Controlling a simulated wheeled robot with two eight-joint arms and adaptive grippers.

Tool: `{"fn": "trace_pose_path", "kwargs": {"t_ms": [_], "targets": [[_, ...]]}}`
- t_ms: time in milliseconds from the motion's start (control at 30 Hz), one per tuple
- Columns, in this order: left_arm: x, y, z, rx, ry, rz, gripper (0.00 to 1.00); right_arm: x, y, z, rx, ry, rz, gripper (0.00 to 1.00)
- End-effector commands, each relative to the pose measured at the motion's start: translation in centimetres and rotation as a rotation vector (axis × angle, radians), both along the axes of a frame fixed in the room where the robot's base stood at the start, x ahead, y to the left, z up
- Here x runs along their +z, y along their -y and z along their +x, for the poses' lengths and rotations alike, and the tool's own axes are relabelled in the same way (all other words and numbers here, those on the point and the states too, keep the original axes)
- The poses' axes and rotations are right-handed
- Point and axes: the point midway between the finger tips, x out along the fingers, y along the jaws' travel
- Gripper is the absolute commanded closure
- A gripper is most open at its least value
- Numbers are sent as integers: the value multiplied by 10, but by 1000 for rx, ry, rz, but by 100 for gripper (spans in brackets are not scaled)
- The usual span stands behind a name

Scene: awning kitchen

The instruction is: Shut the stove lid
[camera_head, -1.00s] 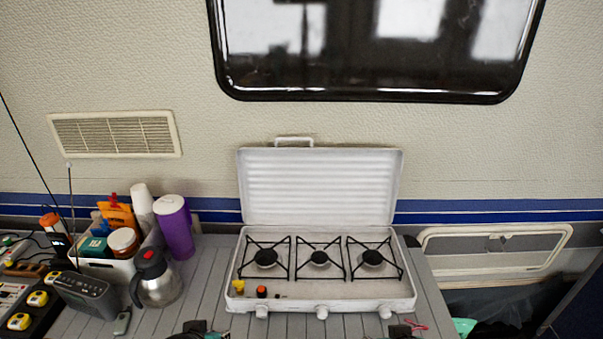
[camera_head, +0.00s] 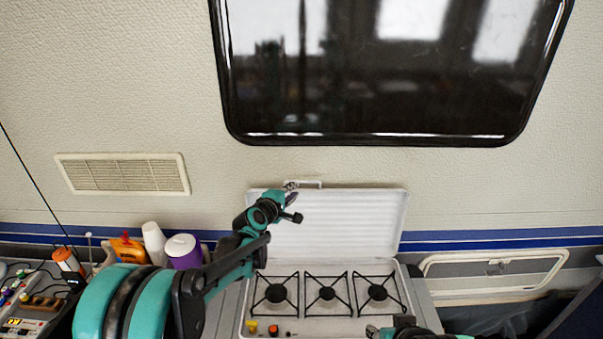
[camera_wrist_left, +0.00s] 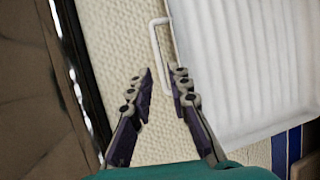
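The white stove (camera_head: 327,327) has its ribbed lid (camera_head: 345,225) standing open and upright against the wall. The lid's thin handle (camera_head: 309,184) is on its top edge. My left gripper (camera_head: 291,194) is at the lid's upper left corner, close to the handle. In the left wrist view, the gripper (camera_wrist_left: 160,72) is open, and the handle (camera_wrist_left: 154,40) runs between its spread fingertips, with the lid (camera_wrist_left: 245,60) to the right. No grip on it shows. Part of my right arm (camera_head: 405,331) shows at the bottom edge, in front of the stove; its finger state is unclear.
Three burners with black wire grates (camera_head: 327,293) lie below the lid. A purple cup (camera_head: 184,252), bottles and boxes stand left of the stove, partly behind my left arm. A dark window (camera_head: 390,70) is above. Small objects lie on the stove's front left.

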Motion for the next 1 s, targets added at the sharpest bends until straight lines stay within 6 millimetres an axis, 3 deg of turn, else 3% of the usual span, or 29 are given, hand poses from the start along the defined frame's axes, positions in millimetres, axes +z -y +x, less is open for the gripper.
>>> {"fn": "trace_pose_path", "kwargs": {"t_ms": [533, 933, 1000], "targets": [[-19, 27, 65, 6, 0, -20, 82, 2, 0, 0, 0, 0, 0, 60], [-22, 30, 73, 7, 1, -19, 82, 3, 0, 0, 0, 0, 0, 60], [-22, 30, 73, 7, 1, -19, 100, 3, 0, 0, 0, 0, 0, 60]]}}
